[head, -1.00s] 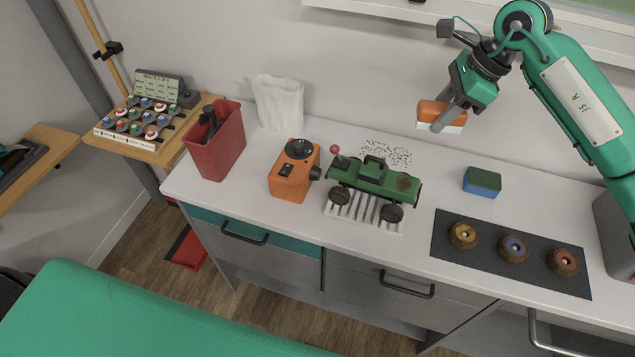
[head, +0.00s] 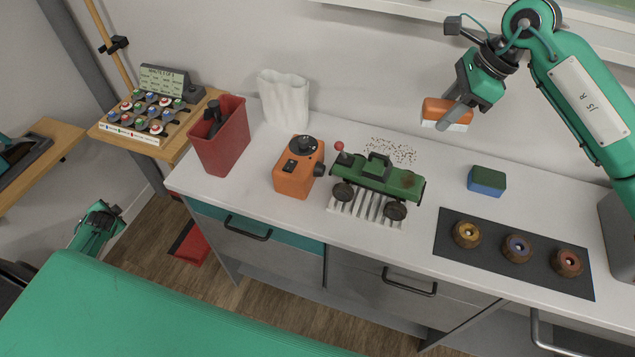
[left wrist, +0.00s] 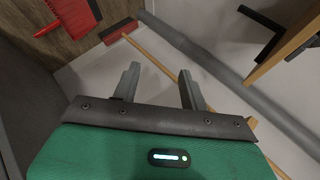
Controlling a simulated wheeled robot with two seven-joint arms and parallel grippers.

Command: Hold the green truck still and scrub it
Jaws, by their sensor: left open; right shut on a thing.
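The green truck (head: 376,178) stands on a white ribbed rack (head: 366,207) on the counter, its dark wheels showing and a brown patch on its right end. My right gripper (head: 451,117) is shut on an orange and white scrubber (head: 446,111) and holds it in the air, above and to the right of the truck. Part of my left arm (head: 97,230) shows low at the left in the head view, away from the counter. In the left wrist view my left gripper (left wrist: 160,88) is open and empty, with floor and wall beyond it.
An orange box with a black knob (head: 298,168) stands just left of the truck, with a red bin (head: 222,140) and a white bag (head: 284,98) further left. A green and blue sponge (head: 486,181) and a dark mat (head: 450,245) with three wheels lie to the right.

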